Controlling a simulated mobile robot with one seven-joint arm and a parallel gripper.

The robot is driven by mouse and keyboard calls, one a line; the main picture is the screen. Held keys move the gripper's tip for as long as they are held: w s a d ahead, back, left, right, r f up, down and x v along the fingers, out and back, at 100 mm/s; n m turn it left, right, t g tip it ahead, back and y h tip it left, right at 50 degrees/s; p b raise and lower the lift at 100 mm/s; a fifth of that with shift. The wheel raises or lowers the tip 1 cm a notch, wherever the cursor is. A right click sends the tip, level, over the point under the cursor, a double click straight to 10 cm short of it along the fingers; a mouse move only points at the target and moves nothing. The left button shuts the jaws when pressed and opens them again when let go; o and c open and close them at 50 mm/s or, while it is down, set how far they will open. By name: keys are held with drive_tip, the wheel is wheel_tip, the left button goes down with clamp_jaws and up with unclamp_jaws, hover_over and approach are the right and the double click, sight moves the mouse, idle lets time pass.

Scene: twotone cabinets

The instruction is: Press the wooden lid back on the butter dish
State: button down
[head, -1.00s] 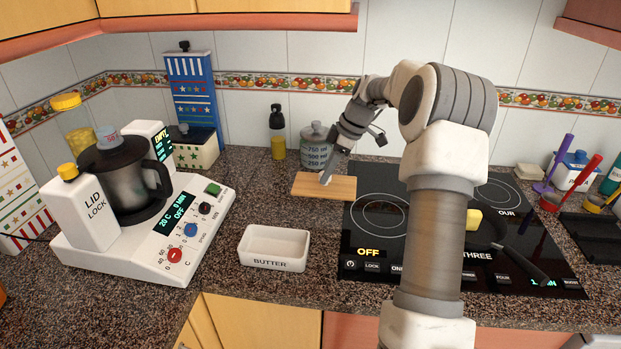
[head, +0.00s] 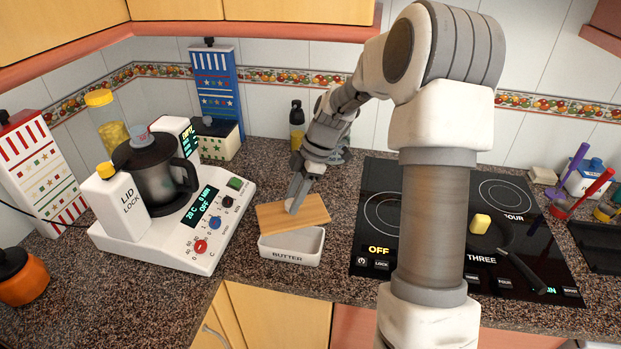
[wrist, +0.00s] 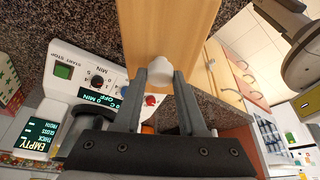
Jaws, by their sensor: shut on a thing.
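The white butter dish (head: 290,257), marked BUTTER, sits on the counter near its front edge. The wooden lid (head: 308,208) is held above the back of the dish, covering part of its opening from the head view. My gripper (head: 292,203) is shut on the lid's knob. In the wrist view my gripper (wrist: 160,80) has its fingers on the white knob (wrist: 160,70), with the wooden lid (wrist: 165,25) beyond it. The dish is hidden in the wrist view. I cannot tell whether the lid touches the dish's rim.
A white food processor (head: 180,225) stands left of the dish. A black cooktop (head: 375,235) lies to the right, with a pan (head: 490,238) and a yellow block of butter (head: 481,223) on it. Granite counter is clear in front of the dish.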

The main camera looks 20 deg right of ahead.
sight(293, 219)
drive_tip(key=shift+s+a, duration=0.25)
drive_tip(key=shift+a, duration=0.1)
drive_tip(key=shift+f+b, duration=1.45)
drive_tip(key=shift+f, duration=1)
drive_tip(key=shift+f+b, duration=0.65)
drive_tip(key=shift+f, duration=0.15)
drive_tip(key=shift+f+b, duration=0.15)
drive_tip(key=shift+b, duration=0.5)
drive_tip(key=shift+c, duration=2)
unclamp_jaws()
drive_tip(key=shift+o, duration=0.3)
